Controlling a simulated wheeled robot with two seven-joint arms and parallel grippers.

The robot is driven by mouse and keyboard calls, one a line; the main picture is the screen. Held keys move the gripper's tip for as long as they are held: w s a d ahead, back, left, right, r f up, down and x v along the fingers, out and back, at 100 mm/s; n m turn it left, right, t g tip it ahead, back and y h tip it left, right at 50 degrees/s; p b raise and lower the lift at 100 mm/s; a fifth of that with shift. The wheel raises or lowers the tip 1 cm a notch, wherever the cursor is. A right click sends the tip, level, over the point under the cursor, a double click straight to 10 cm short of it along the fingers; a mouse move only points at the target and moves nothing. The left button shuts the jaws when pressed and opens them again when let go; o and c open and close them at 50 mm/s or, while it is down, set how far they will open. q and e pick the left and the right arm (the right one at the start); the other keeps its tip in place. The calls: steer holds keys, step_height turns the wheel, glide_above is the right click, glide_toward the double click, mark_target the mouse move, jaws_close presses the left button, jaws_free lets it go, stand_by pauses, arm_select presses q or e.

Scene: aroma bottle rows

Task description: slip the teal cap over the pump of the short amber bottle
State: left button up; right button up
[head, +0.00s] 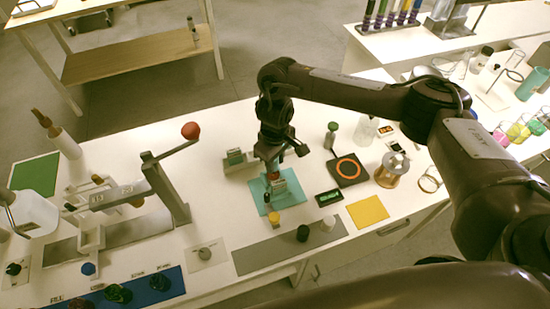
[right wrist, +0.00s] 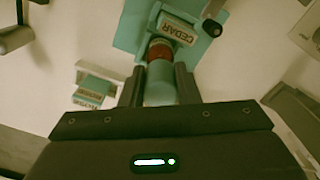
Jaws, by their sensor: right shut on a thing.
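My right gripper (head: 268,165) is over the teal mat (head: 259,190) and points down. In the right wrist view it is shut on the teal cap (right wrist: 160,85), which sits between its two fingers. The short amber bottle (right wrist: 160,50) shows just beyond the cap, in line with it, in front of a block labelled CEDAR (right wrist: 178,28). The cap hides the bottle's pump, and I cannot tell whether the cap touches the bottle or how far it is over the pump. My left gripper is not in view.
A labelled teal holder (head: 236,158) stands left of the gripper. A hotplate with an orange ring (head: 348,169) is to the right. A red-knobbed lever press (head: 165,185) is at left.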

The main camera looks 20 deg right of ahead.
steer(key=shift+f, duration=0.6)
stand_by(0.3)
steer(key=shift+f, duration=0.3)
steer(key=shift+f, duration=0.15)
stand_by(0.5)
steer(key=shift+f, duration=0.35)
stand_by(0.6)
steer(key=shift+f+p, duration=0.1)
steer(key=shift+p, duration=0.4)
stand_by(0.4)
steer(key=o, duration=1.4)
